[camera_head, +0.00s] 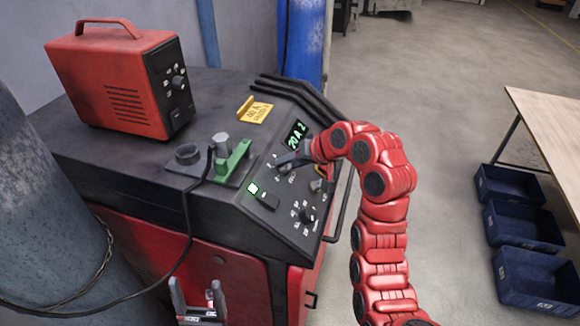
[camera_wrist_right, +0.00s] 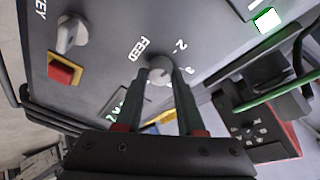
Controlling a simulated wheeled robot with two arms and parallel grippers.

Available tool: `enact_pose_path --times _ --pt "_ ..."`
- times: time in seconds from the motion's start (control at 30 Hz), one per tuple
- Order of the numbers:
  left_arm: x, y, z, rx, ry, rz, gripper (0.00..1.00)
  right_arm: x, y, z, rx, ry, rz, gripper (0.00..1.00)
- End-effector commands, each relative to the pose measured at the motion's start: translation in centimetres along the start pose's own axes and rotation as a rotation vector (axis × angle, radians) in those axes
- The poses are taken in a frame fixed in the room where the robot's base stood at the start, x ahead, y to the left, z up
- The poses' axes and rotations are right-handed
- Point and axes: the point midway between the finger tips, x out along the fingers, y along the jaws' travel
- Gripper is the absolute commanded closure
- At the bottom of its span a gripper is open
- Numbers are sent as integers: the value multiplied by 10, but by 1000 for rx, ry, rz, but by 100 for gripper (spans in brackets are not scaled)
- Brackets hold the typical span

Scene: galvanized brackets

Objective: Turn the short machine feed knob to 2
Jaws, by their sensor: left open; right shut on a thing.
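The feed knob (camera_wrist_right: 160,70) is a round grey knob beside the white word FEED on the dark sloped panel. In the wrist view, the numbers 2 and 3 show on the panel around it. My right gripper (camera_wrist_right: 160,78) is shut on the knob, one finger on each side. The knob's pointer cannot be made out. In the head view, my right gripper (camera_head: 286,164) is at the panel and largely covers the knob. The dark machine (camera_head: 120,165) has a lit green display (camera_head: 296,134). My left gripper (camera_head: 198,290) is open and empty, low in front of the machine.
A red box with a handle (camera_head: 110,85) stands on the machine. A larger dial (camera_head: 307,214) sits lower on the panel. A key switch (camera_wrist_right: 72,34) and red button (camera_wrist_right: 62,72) are close to the feed knob. Blue bins (camera_head: 525,225) and a table (camera_head: 550,125) stand right.

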Motion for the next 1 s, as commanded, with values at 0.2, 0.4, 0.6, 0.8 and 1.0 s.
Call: enact_pose_path --times 0.2,0.4,0.6,0.8,1.0 --pt "-4 0 1 0 0 0 26 1 1 2 -35 -1 -10 100" --pt "-5 0 1 0 0 0 26 1 1 2 -41 -2 -12 100" --pt "-4 0 1 0 0 0 26 1 1 2 -40 -2 -11 100" --pt "-4 0 1 0 0 0 26 1 1 1 -40 -1 -11 32" --pt "-4 0 1 0 0 0 26 0 0 1 -40 0 -12 32"
